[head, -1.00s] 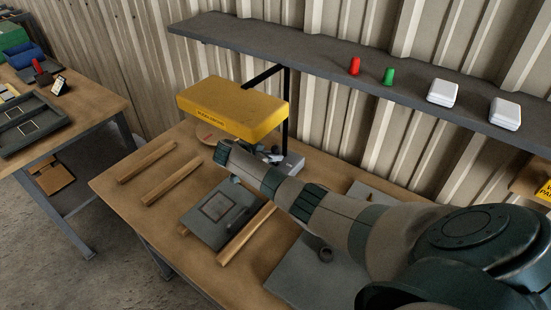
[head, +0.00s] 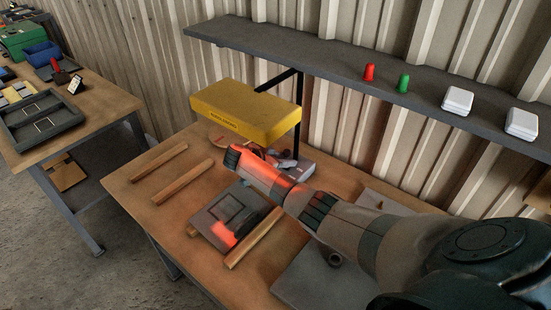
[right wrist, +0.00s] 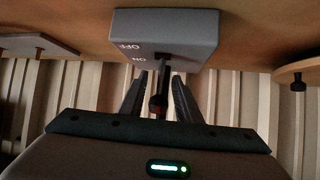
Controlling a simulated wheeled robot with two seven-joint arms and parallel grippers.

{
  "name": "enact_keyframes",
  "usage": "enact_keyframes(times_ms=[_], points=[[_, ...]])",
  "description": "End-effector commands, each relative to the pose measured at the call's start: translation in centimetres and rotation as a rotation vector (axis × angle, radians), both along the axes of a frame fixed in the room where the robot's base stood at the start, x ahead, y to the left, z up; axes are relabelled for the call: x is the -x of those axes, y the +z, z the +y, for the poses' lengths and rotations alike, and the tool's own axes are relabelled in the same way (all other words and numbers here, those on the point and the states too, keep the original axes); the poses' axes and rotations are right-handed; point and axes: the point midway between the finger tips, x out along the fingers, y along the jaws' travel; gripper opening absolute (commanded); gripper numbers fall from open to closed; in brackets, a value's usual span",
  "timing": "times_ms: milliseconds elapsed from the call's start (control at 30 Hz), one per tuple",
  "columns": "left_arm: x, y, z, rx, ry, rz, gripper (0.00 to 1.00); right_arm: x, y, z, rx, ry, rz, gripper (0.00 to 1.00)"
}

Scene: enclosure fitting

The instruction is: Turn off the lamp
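The lamp has a yellow head (head: 245,110) on a black post above the workbench. Its grey switch box (head: 303,169) is partly hidden behind my right arm. In the right wrist view the switch box (right wrist: 166,30) shows the words OFF and ON upside down. A dark lever (right wrist: 158,103) with a rounded knob sticks out from the box beside the ON label. My right gripper (right wrist: 161,80) is open, with one finger on each side of the lever and visible gaps between. In the head view its fingers are mostly hidden by the wrist. My left gripper is not in view.
The bench (head: 130,190) holds wooden bars (head: 183,181), a dark plate (head: 230,212) and a grey sheet (head: 315,285). A shelf (head: 340,70) above holds a red piece (head: 369,72), a green piece (head: 403,83) and two white boxes (head: 458,100). A second table (head: 105,105) stands left.

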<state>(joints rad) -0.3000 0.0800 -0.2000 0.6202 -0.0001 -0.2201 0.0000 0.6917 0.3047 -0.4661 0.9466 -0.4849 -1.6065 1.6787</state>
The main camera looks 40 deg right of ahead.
Motion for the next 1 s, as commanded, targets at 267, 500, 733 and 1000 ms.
enact_keyframes(times_ms=[267,500,733,1000], points=[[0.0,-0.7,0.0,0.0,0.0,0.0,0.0,0.1,0.7,1.7,-0.001,0.003,-0.001,0.31],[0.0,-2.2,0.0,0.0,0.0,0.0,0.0,0.5,2.8,5.2,-0.004,0.002,-0.004,0.31],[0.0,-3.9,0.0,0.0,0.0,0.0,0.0,0.8,5.4,9.1,-0.002,0.002,-0.006,0.31],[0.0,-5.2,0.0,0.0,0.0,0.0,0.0,1.3,8.3,12.9,-0.001,0.0,-0.006,0.31]])
